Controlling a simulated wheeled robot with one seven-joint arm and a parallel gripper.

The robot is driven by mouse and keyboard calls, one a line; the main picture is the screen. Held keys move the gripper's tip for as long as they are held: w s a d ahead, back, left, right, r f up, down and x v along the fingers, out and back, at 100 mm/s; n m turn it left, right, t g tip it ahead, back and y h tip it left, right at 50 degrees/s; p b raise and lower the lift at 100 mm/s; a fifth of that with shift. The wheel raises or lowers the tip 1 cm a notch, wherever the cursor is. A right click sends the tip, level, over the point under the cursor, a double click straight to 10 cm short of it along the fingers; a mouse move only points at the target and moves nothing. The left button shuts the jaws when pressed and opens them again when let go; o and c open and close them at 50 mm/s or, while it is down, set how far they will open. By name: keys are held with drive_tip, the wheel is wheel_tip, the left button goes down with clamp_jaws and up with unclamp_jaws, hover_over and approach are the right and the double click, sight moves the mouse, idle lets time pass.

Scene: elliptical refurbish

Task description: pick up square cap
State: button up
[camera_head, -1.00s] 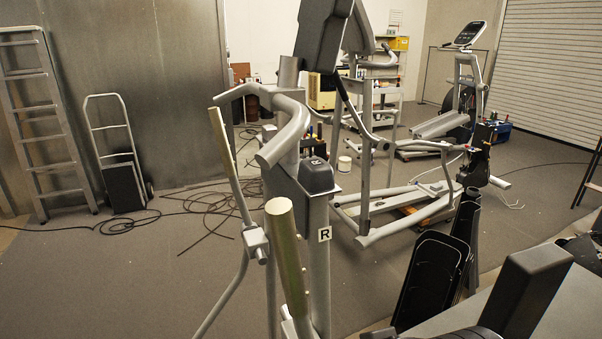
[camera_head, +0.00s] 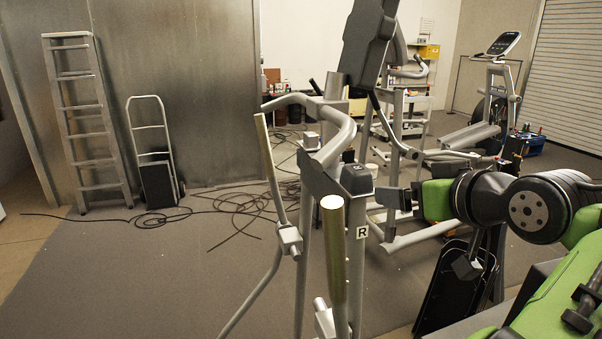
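A dark, squarish cap (camera_head: 357,178) sits on top of an upright grey post of the elliptical frame (camera_head: 335,215), just above a white label marked R. A smaller light grey block (camera_head: 310,140) shows behind it to the left; I cannot tell for sure which of the two is the square cap. My gripper (camera_head: 388,199) is at the end of my green and black arm, reaching in from the right. It is just right of and slightly below the dark cap in the picture. Its fingers are small and dark, so their opening is unclear.
Cables (camera_head: 240,205), a hand truck (camera_head: 155,150) and a ladder (camera_head: 85,120) are at the left.

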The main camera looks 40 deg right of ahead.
drive_tip(key=x, duration=1.5)
drive_tip(key=shift+w+d+r, duration=0.2)
drive_tip(key=shift+s, duration=0.2)
drive_tip(key=shift+c, duration=0.3)
drive_tip(key=shift+a, duration=0.1)
drive_tip(key=shift+c, duration=1.3)
drive_tip(key=c, duration=0.9)
wheel_tip(320, 180, up, 8)
drive_tip(key=shift+f+p, duration=0.15)
drive_tip(key=shift+p, duration=1.05)
drive_tip(key=s+a, duration=0.3)
drive_tip(key=s, duration=0.5)
drive_tip(key=s+a, duration=0.2)
drive_tip(key=s, duration=0.7)
drive_tip(key=p, duration=0.3)
hover_over(364, 183)
drive_tip(key=s, duration=0.1)
drive_tip(key=shift+f, duration=0.25)
drive_tip(key=shift+s+f+b, duration=0.1)
drive_tip(key=shift+f+b, duration=1.05)
drive_tip(key=shift+f, duration=0.35)
